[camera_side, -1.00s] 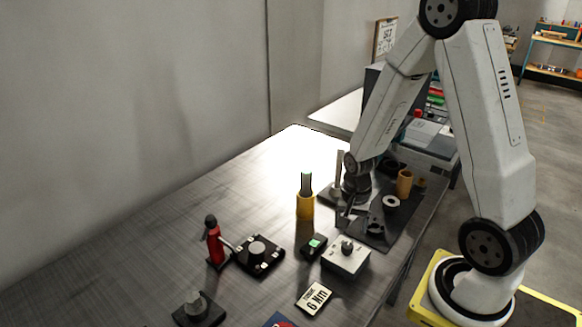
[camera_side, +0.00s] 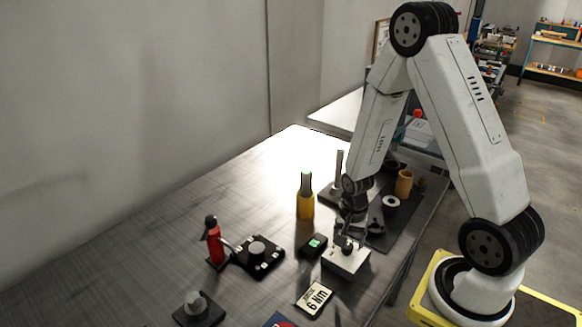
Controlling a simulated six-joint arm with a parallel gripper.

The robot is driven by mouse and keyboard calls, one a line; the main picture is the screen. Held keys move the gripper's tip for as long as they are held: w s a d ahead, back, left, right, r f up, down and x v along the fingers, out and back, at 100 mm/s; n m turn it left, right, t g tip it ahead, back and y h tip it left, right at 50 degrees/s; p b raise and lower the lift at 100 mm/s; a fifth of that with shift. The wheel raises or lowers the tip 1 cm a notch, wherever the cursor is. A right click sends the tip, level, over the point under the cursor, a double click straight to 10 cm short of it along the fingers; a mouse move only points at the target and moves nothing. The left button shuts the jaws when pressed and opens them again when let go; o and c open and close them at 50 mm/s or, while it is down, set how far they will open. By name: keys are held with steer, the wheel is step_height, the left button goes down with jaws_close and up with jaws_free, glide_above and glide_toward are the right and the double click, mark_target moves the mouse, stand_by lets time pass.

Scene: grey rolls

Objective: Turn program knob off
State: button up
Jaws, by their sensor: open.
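My gripper (camera_side: 349,232) points down just above a silver-grey box (camera_side: 346,262) in the side view. It is open, and its fingers are at the small dark knob (camera_side: 347,246) on top of the box. I cannot tell whether they touch the knob. A round grey knob (camera_side: 257,248) sits on a black panel (camera_side: 268,263) to the left. Another grey knob (camera_side: 195,301) stands on a black base at the front left. No label shows which of these is the program knob.
A black box with a green top (camera_side: 315,243) stands close left of the silver box. Nearby are a yellow bottle-like tool (camera_side: 305,203), a red tool (camera_side: 215,243) and a "6 Nm" card (camera_side: 314,298). A dark mat (camera_side: 383,241) with rolls lies behind.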

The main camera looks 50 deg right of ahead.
steer(key=shift+f, duration=1.25)
jaws_close()
